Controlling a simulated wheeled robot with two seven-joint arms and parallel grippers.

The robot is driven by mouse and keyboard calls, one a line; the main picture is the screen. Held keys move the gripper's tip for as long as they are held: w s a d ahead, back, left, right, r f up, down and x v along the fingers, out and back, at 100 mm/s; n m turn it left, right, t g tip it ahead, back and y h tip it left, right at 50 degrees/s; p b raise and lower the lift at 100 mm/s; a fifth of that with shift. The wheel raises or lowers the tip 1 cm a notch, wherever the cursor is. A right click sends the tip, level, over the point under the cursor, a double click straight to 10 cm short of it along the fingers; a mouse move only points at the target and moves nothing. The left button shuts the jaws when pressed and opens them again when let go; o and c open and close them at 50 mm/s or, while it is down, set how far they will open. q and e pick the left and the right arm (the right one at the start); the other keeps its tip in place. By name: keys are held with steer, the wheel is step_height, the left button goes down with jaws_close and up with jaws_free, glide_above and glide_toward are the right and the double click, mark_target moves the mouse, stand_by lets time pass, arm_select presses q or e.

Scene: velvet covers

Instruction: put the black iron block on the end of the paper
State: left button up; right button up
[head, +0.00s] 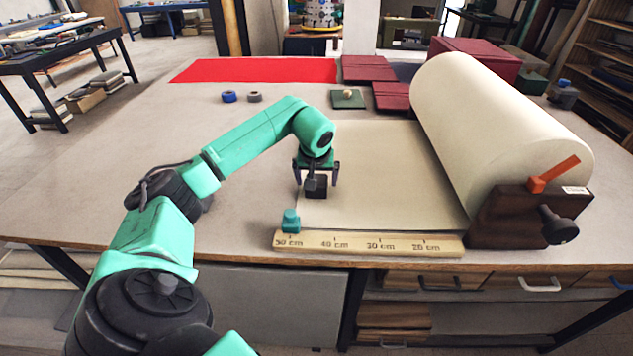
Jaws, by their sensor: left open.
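The black iron block (316,190) sits at the left end of the cream paper (375,180), which runs out from the big roll (495,120) on the right. My left gripper (316,184) points down over the block, with one finger on each side of it. Its fingers are open and look apart from the block. Whether the block's whole underside rests on the paper is hard to see. My right gripper does not show.
A wooden ruler (365,243) with a teal stop (290,220) lies along the front edge. A dark roll holder (515,215) stands at right. Red cloth (255,70), maroon covers (368,68), a green pad with a knob (348,99) and two small rolls (229,96) lie farther back. The table's left is clear.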

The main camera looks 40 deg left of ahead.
arm_select(q)
steer(key=v, duration=1.1)
steer(key=shift+b, duration=0.4)
steer(key=shift+d+f, duration=0.1)
